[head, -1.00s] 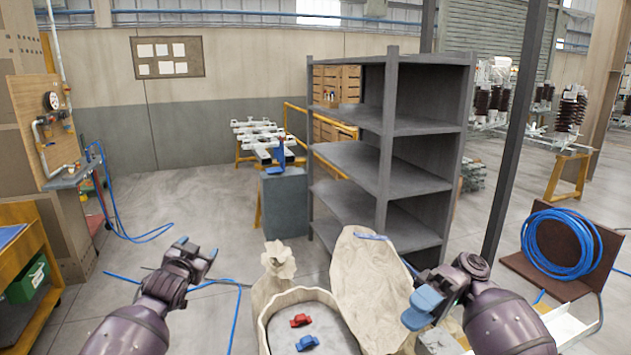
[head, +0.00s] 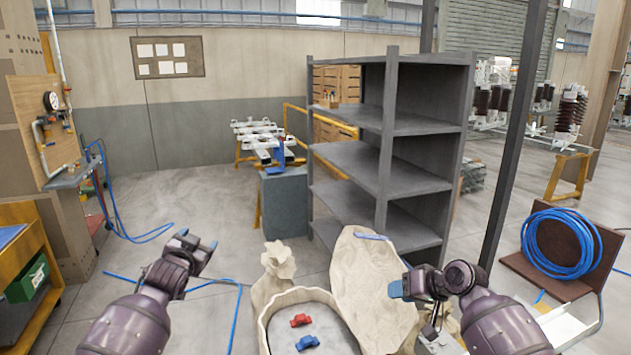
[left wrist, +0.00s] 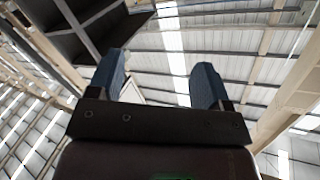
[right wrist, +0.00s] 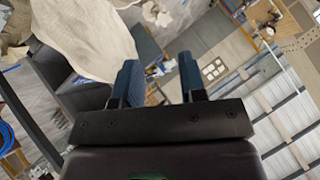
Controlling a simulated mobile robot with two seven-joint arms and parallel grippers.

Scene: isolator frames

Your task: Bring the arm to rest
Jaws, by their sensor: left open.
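My left gripper (head: 203,250) is at the left of the head view, raised and pointing away from me. Its two blue-grey fingers stand wide apart in the left wrist view (left wrist: 157,80), with nothing between them. My right gripper (head: 397,289) is at the right of the head view, turned inward to the left, in front of the beige lid-like slab. In the right wrist view (right wrist: 160,78) its fingers are apart with an empty gap, narrower than the left one's.
Between my arms stands a beige rounded container (head: 265,325) with a red piece (head: 300,320) and a blue piece (head: 307,342) inside. A grey shelf (head: 387,180) stands beyond.

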